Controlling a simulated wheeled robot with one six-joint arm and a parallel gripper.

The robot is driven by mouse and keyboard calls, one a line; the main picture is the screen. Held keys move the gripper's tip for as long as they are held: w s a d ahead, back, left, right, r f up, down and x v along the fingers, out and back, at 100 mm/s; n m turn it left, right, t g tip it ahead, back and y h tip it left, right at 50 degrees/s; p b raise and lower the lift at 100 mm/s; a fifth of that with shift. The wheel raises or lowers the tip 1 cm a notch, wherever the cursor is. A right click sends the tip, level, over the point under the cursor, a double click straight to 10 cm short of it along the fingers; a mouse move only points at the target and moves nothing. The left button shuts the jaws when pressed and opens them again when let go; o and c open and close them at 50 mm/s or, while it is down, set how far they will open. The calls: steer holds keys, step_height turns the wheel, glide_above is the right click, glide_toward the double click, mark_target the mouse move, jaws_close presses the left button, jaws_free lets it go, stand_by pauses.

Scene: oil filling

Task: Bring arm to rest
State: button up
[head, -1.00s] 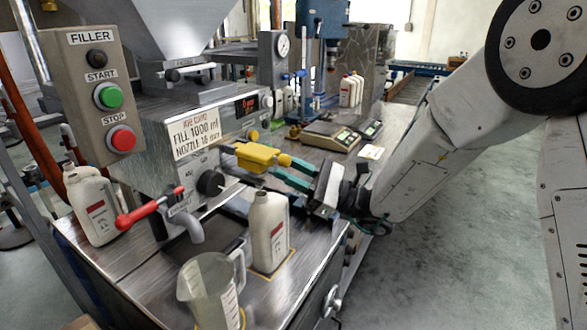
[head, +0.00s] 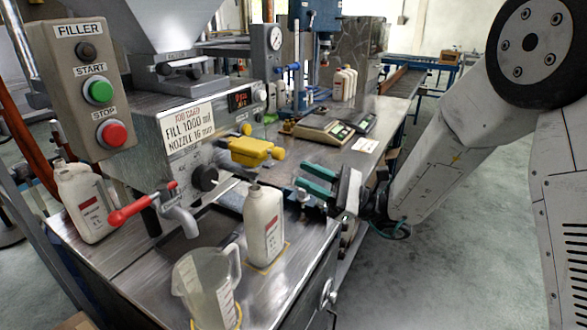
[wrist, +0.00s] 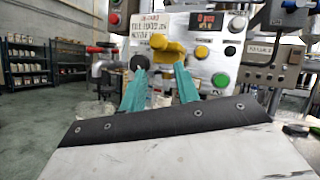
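My gripper (head: 312,180) is in front of the filling machine, to the right of the white bottle (head: 263,225). Its two green fingers are spread with nothing between them, and they show apart in the wrist view (wrist: 160,88) too. A yellow handle-like part (head: 252,151) is on the machine front, left of and beyond the fingertips, with a visible gap. It also shows in the wrist view (wrist: 168,47) above the fingers. The white bottle stands upright on the metal bench. My arm reaches in from the right.
A clear jug (head: 205,287) stands at the front of the bench, below the red-handled tap (head: 160,208). Another white bottle (head: 86,203) is at the left. Scales (head: 325,131) lie farther back. Open floor (head: 440,230) is to the right.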

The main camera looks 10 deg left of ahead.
steer(key=shift+v, duration=0.8)
steer(key=shift+f, duration=0.1)
steer(key=s+d+f+n+g+h, duration=0.1)
steer(key=s+f+n+g+h, duration=0.1)
steer(key=s+n+g+h, duration=0.3)
steer(key=s+d+f+n+g+h, duration=0.1)
steer(key=s+f+g+h, duration=0.1)
steer(key=s, duration=0.4)
steer(key=s+d+r+n+t+h, duration=0.2)
steer(key=s+d+h, duration=0.3)
steer(key=d, duration=0.4)
steer(key=s+d+r+n+t+h, duration=0.2)
steer(key=s+d+n+t+h, duration=0.1)
steer(key=d, duration=0.6)
steer(key=s+d+r+n+t+h, duration=0.2)
steer(key=s+d+t+h, duration=0.2)
steer(key=s+d+h, duration=0.3)
steer(key=shift+s+d+r+n+t+h, duration=0.25)
steer(key=shift+d+h, duration=0.35)
steer(key=shift+d, duration=0.9)
